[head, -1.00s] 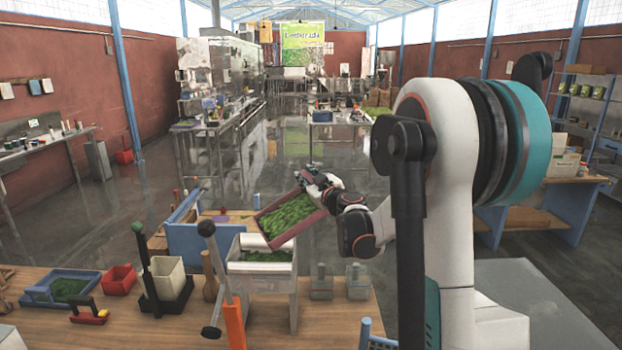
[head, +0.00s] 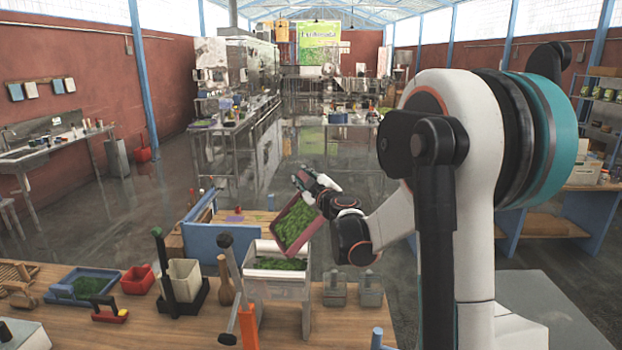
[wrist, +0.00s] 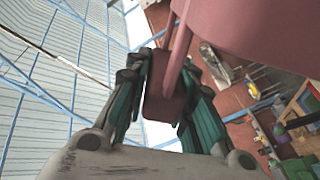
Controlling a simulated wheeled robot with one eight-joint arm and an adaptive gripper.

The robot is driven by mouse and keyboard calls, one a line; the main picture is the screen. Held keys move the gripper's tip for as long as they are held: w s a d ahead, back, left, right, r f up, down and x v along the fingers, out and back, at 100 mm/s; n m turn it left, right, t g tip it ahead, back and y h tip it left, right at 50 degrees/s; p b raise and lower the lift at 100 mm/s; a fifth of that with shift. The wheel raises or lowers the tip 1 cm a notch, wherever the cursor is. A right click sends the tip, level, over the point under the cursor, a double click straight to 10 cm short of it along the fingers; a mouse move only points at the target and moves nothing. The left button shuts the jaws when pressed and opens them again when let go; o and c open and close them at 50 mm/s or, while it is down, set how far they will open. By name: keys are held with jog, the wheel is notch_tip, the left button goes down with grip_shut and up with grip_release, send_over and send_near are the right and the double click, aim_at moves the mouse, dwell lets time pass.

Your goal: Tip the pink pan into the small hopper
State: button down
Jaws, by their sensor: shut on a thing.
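The pink pan (head: 309,235) holds green powder or leaf and is tilted steeply, its lower end just above the small hopper (head: 276,284). The hopper is a pale box with green material showing in its top. My gripper (head: 307,182) is shut on the pan's upper end in the head view. In the wrist view, my gripper's fingers (wrist: 165,95) close around the pink handle, and the pan's underside (wrist: 260,25) fills the upper right. I cannot tell whether any material is falling from the pan.
On the front table (head: 180,333) stand a blue tray (head: 90,284) with green material, a red box (head: 137,279), a white container (head: 185,279) and grey weights (head: 336,288). An orange-based lever (head: 248,325) stands before the hopper. A blue box (head: 212,243) stands behind it.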

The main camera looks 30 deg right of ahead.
jog(key=shift+w+a+n+b, duration=1.15)
jog(key=shift+a+n, duration=3.05)
jog(key=shift+a, duration=3.25)
notch_tip(320, 180, up, 8)
jog(key=p, duration=0.5)
